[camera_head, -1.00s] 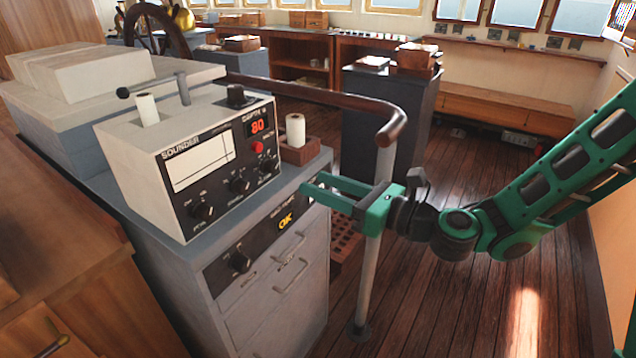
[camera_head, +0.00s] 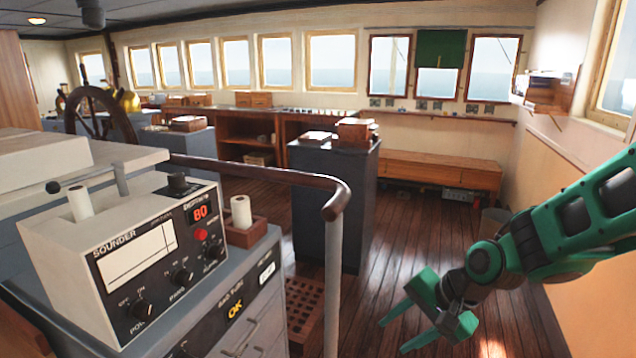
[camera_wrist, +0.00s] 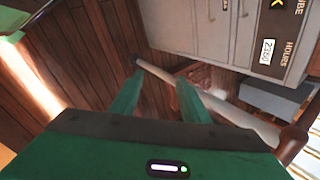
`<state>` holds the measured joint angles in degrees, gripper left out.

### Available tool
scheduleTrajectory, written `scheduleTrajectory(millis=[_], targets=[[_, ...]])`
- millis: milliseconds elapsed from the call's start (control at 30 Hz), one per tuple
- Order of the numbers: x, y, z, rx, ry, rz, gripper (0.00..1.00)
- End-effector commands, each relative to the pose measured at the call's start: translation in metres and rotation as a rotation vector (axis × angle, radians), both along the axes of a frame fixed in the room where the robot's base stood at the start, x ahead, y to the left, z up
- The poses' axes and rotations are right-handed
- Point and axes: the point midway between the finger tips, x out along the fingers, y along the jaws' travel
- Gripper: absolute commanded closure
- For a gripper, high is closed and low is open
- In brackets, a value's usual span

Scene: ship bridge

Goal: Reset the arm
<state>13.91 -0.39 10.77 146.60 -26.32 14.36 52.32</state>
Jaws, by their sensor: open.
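My green gripper (camera_head: 392,337) is at the lower right of the head view, over the wooden floor. Its two fingers are apart with nothing between them. In the wrist view the gripper (camera_wrist: 155,95) also shows its fingers spread, pointing at the floor planks and the foot of a pole. My green arm comes in from the right edge of the head view, clear of the cabinet.
A sounder box (camera_head: 140,258) sits on the grey cabinet (camera_head: 262,322) at left. A wooden handrail (camera_head: 255,176) ends on a grey pole (camera_head: 333,270) between cabinet and gripper. A dark pedestal (camera_head: 333,215) stands behind. Floor around the gripper is clear.

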Motion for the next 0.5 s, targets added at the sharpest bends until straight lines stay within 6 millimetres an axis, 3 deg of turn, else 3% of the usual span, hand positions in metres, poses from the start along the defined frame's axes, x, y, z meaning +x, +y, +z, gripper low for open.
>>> scheduleTrajectory(millis=[33,100,300,400,500], targets=[[-0.007,-0.03,0.005,-0.087,-0.01,0.023,0.58],[-0.021,-0.07,0.011,-0.197,-0.001,0.059,0.58],[-0.086,-0.169,0.04,-0.419,0.085,0.135,0.58],[-0.126,-0.203,0.055,-0.466,0.145,0.164,0.58],[-0.162,-0.223,0.066,-0.475,0.195,0.186,0.58]])
